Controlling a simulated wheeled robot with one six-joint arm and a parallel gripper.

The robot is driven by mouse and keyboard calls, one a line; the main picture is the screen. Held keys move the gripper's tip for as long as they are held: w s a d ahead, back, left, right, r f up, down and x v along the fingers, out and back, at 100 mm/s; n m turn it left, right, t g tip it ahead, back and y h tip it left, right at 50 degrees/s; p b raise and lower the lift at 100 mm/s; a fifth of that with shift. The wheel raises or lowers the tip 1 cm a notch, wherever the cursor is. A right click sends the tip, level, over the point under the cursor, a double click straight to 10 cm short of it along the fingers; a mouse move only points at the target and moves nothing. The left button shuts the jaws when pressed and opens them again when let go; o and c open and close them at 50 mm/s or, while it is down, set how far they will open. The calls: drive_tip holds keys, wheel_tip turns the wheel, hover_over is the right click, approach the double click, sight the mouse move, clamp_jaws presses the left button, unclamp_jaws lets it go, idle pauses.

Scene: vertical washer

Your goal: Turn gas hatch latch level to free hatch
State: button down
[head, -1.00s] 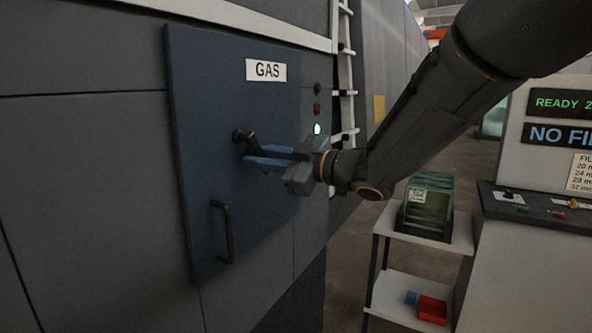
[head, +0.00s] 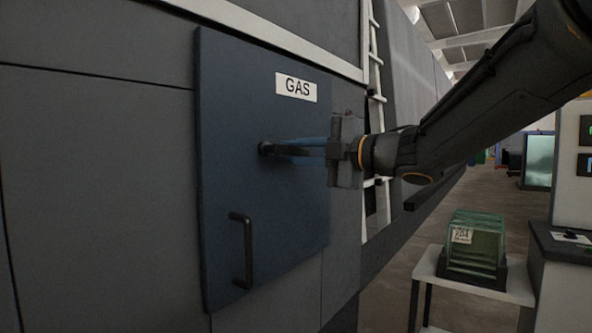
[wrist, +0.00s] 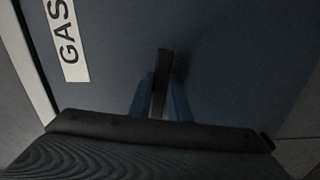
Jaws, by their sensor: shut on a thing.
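The dark blue gas hatch (head: 265,205) is set in the grey machine side, with a white GAS label (head: 296,87) near its top. The black latch lever (head: 270,149) points right from its pivot and looks about level. My gripper (head: 285,150) is shut on the lever, with its blue fingers on either side of it. In the wrist view the dark lever (wrist: 162,72) lies between the two blue fingers. The hatch lies flat against the machine as far as I can tell.
A black fixed handle (head: 244,250) is on the hatch below the latch. A white ladder (head: 374,60) stands right of the hatch. A white stand (head: 427,273) with a greenish glass box (head: 477,247) and a control console (head: 565,250) are at right.

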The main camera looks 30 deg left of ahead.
drive_tip(key=shift+r+n+b, duration=0.3)
drive_tip(key=shift+n+b, duration=0.25)
drive_tip(key=shift+n, duration=0.15)
drive_tip(key=shift+r, duration=0.1)
drive_tip(key=c, duration=1.6)
unclamp_jaws()
drive_tip(key=shift+c, duration=0.2)
drive_tip(key=d+b, duration=0.1)
drive_tip(key=d, duration=0.6)
drive_tip(key=shift+s+d, duration=0.3)
drive_tip(key=shift+d, duration=0.1)
